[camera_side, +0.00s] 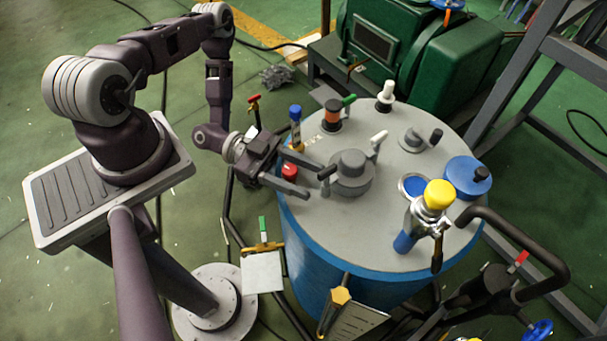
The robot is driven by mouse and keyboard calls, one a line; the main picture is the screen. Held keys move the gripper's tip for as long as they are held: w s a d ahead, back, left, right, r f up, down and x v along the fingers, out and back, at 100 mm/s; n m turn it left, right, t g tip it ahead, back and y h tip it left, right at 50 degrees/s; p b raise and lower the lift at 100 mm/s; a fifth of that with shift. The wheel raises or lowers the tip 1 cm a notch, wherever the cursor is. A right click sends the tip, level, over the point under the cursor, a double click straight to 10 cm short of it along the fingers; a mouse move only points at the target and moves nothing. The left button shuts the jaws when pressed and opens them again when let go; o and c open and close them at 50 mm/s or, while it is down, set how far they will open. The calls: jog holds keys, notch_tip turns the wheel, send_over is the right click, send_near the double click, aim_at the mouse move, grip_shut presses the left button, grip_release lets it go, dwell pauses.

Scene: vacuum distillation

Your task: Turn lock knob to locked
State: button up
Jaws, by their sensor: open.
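The blue tank (345,280) has a grey round lid (400,250) carrying several knobs and valves. My gripper (314,182) is open just above the lid's left part, fingers pointing right. A red knob (289,171) shows between the fingers, nearer the palm. Just right of the fingertips stands a grey round cap (351,165) with a black handle (327,172) on its left and a white-tipped lever (378,139) on its right. The fingertips are close to the black handle; I cannot tell if they touch. Which part is the lock knob is not clear from this view.
A yellow-topped fitting (439,195) and a blue cap (467,177) are at the lid's right. A green machine (420,50) is behind; a grey frame (530,80) stands right.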

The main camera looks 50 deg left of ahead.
aim_at(283, 169)
jog(key=v, duration=0.7)
jog(key=w+d+n+t+y, duration=0.1)
jog(key=t, duration=0.1)
jog(key=w+d+n+t+y, duration=0.1)
jog(key=d+n, duration=0.1)
jog(key=w+d+n+t+y, duration=0.1)
jog(key=d+t+y, duration=0.1)
jog(key=shift+w+d+r+t, duration=0.2)
jog(key=shift+w+t, duration=0.1)
jog(key=shift+w, duration=0.1)
grip_shut()
